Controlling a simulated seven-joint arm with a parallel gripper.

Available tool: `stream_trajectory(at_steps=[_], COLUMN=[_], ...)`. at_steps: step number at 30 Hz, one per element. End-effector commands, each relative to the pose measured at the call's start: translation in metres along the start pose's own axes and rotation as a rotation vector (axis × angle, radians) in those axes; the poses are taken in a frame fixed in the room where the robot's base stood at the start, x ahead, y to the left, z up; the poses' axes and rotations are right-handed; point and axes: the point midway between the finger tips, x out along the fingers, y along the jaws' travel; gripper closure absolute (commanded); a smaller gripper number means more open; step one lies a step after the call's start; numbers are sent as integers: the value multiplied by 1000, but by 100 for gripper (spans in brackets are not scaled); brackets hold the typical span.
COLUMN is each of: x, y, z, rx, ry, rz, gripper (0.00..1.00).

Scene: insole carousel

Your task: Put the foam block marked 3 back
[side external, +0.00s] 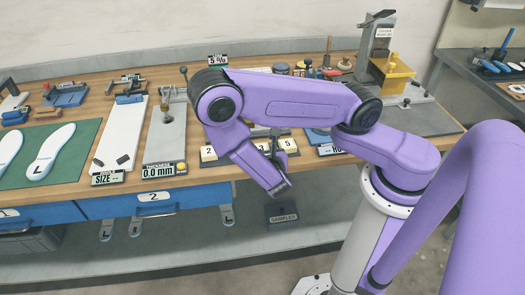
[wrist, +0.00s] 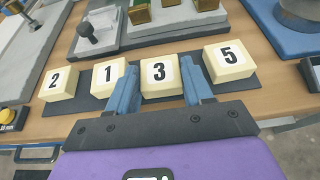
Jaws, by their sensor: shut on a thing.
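The cream foam block marked 3 (wrist: 160,74) is between the two blue fingers of my gripper (wrist: 158,68) in the wrist view. The gripper is shut on it. The block is in line with the others over the dark tray (wrist: 246,88); I cannot tell whether it rests on the tray or is slightly above it. Blocks marked 2 (wrist: 57,83) and 1 (wrist: 108,76) sit to its left, and the block marked 5 (wrist: 229,61) to its right. In the side external view, my arm partly covers the row, and block 5 (side external: 288,144) shows beside my gripper (side external: 274,148).
A grey fixture (wrist: 90,35) with a dark knob stands behind the blocks. A blue piece (wrist: 285,25) is at the far right. In the side external view, a grey plate marked 0.0 mm (side external: 165,140) stands left of the row. The bench's front edge is close.

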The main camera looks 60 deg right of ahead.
Motion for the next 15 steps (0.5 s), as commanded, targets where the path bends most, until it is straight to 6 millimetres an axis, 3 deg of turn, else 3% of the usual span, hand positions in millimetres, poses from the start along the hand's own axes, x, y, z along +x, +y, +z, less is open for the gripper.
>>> stream_trajectory(at_steps=[11, 12, 13, 15], x=[1, 1, 1, 1], y=[0, 0, 1, 0], z=[-3, -4, -3, -3], rx=[0, 1, 1, 1], ry=[0, 0, 0, 0], rz=[1, 1, 1, 1], gripper=[82, 46, 39, 39])
